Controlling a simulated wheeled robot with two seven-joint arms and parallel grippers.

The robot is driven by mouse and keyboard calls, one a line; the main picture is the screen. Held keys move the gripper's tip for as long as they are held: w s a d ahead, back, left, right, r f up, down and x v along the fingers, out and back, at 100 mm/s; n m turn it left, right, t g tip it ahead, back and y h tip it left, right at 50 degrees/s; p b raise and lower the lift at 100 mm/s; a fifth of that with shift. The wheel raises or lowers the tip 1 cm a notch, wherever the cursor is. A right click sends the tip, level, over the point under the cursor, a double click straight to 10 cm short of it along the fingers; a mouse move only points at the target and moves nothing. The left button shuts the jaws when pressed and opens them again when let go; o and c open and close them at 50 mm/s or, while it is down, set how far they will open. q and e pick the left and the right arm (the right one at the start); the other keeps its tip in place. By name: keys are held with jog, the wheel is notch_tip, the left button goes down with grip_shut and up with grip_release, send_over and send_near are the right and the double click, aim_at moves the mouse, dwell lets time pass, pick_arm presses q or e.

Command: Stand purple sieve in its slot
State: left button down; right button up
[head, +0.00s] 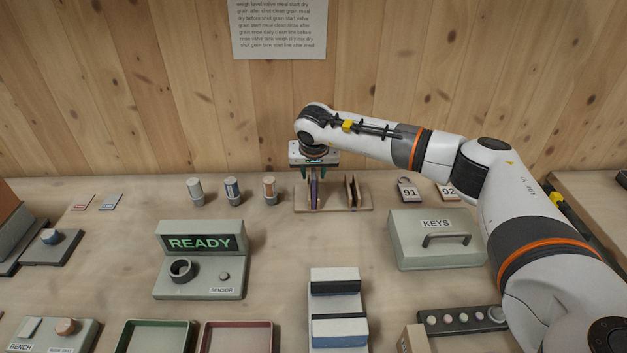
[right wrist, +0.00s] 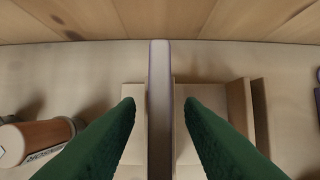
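The purple sieve (head: 314,194) stands upright, edge-on, in the left part of a wooden rack (head: 335,209) at the back of the bench. In the right wrist view the sieve (right wrist: 160,110) is a thin pale strip with purple edges, between two wooden blocks of the rack (right wrist: 133,125). My right gripper (head: 313,178) is above the rack, pointing down. Its green fingers (right wrist: 159,104) are open, one on each side of the sieve, with a gap visible on both sides. The sieve's lower edge is hard to make out. My left gripper is not in view.
Wooden dividers (head: 352,190) stand on the rack's right part. Several capped vials (head: 232,191) stand left of it, and a tag marked 91 (head: 408,190) lies to the right. The KEYS box (head: 436,240) and READY sensor (head: 200,260) are nearer. The wooden wall is close behind.

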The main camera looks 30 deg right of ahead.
jog(key=shift+f, duration=0.2)
dwell(0.4)
grip_shut()
dwell(0.3)
